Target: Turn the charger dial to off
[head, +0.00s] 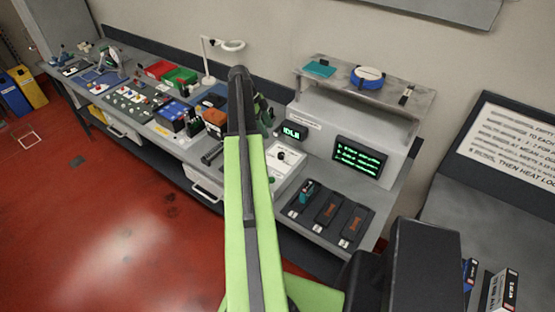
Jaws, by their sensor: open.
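The charger (345,118) is a grey bench unit against the wall, with a small green display (293,131) that seems to read IDLE and a larger green text screen (359,157). A white panel (284,170) lies in front of it, with a small dark knob (282,156) that looks like the dial; its setting is too small to read. My green and dark arm rises up the middle of the picture and passes just left of the panel, covering part of the bench. My gripper cannot be made out in this view.
A shelf (378,84) above the charger carries a blue and white roll (367,76). Red and green bins (180,77) and several tools crowd the left bench. The red floor is largely clear.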

